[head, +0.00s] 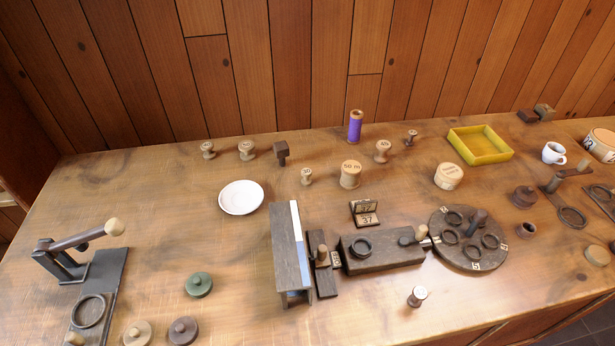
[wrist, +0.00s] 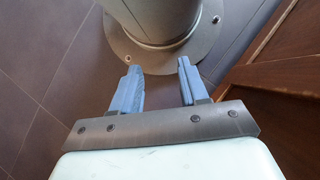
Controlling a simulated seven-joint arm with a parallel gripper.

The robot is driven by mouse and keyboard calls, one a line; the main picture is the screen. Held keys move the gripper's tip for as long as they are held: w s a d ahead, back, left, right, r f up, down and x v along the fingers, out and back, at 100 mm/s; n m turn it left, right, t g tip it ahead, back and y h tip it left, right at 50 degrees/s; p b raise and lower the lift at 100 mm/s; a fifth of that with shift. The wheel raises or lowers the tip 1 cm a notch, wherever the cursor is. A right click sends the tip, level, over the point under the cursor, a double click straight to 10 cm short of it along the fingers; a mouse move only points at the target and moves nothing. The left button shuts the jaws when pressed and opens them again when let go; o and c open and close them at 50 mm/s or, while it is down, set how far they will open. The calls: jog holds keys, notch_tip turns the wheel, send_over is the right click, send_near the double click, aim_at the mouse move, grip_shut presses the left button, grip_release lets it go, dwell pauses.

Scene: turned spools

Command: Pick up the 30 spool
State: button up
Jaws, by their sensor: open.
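Several small turned wooden spools stand on the table. One pale spool (head: 382,150) at the back has small marks on its top that I cannot read for sure. A larger spool (head: 350,174) seems to read 50 m. A spool with a pale marked top (head: 417,297) stands near the front, its marking too small to read. Other spools (head: 246,150), (head: 208,149), (head: 306,176) and (head: 411,137) stand at the back. I cannot tell which is the 30 spool. My gripper (wrist: 158,70) is open and empty, over the floor, away from the table; the head view does not show it.
A white dish (head: 241,198), a purple thread spool (head: 355,126), a yellow tray (head: 480,145) and a white cup (head: 554,153) stand on the table (head: 150,210). A dark upright board (head: 286,250), a block with a ring and a round plate (head: 468,239) fill the middle. A lever device (head: 90,275) stands left.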

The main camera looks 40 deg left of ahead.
jog(key=shift+o, duration=1.4)
jog(key=shift+w, duration=0.1)
